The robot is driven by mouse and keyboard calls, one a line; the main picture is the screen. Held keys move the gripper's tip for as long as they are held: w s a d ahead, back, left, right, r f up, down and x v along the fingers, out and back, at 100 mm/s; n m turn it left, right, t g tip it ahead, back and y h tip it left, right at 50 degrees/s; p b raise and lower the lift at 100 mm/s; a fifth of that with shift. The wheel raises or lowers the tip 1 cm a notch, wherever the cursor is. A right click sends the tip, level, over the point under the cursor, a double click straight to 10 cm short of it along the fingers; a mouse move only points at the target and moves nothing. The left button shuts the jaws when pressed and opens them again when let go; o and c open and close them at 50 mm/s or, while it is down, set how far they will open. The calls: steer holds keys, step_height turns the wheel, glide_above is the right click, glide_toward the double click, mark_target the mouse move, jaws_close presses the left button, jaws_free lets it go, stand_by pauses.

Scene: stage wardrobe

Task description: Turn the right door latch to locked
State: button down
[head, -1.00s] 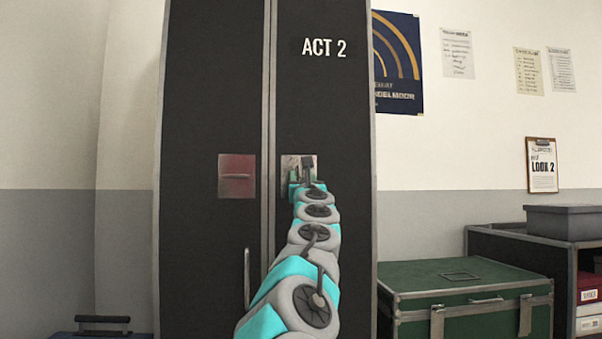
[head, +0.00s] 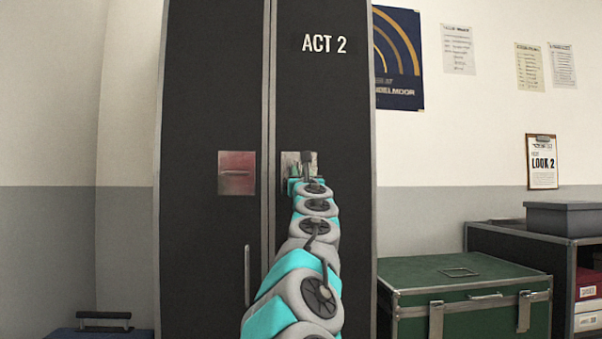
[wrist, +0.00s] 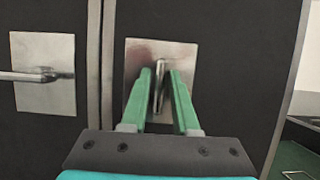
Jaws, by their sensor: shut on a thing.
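The tall black cabinet has two doors, and the right door (head: 322,100) reads "ACT 2".
The left door's latch (head: 237,172) has a level lever on a reddish plate; it also shows in the wrist view (wrist: 35,76). A vertical door handle (head: 247,275) is below. A green trunk (head: 465,290) stands at right, and a blue case (head: 102,329) at lower left.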

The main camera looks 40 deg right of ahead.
steer(key=shift+m, duration=0.4)
steer(key=m+g+h, duration=0.1)
steer(key=m, duration=0.1)
steer(key=m+g+h, duration=0.1)
steer(key=m, duration=0.2)
steer(key=shift+p, duration=0.35)
steer(key=m+g+h+p, duration=0.1)
steer(key=m, duration=0.2)
steer(key=m+g+h+p, duration=0.1)
steer(key=m+g, duration=0.1)
steer(key=m, duration=0.2)
steer(key=shift+d, duration=0.1)
steer(key=m+g+p, duration=0.2)
steer(key=m, duration=0.2)
steer(key=shift+m, duration=0.4)
steer(key=m, duration=0.1)
steer(key=m+g+p, duration=0.1)
steer(key=m, duration=0.1)
steer(key=m+y+p, duration=0.1)
steer(key=shift+d+f+m+g, duration=0.1)
steer(key=shift+f+m+g, duration=0.2)
steer(key=shift+m+g, duration=0.1)
steer(key=shift+s, duration=0.1)
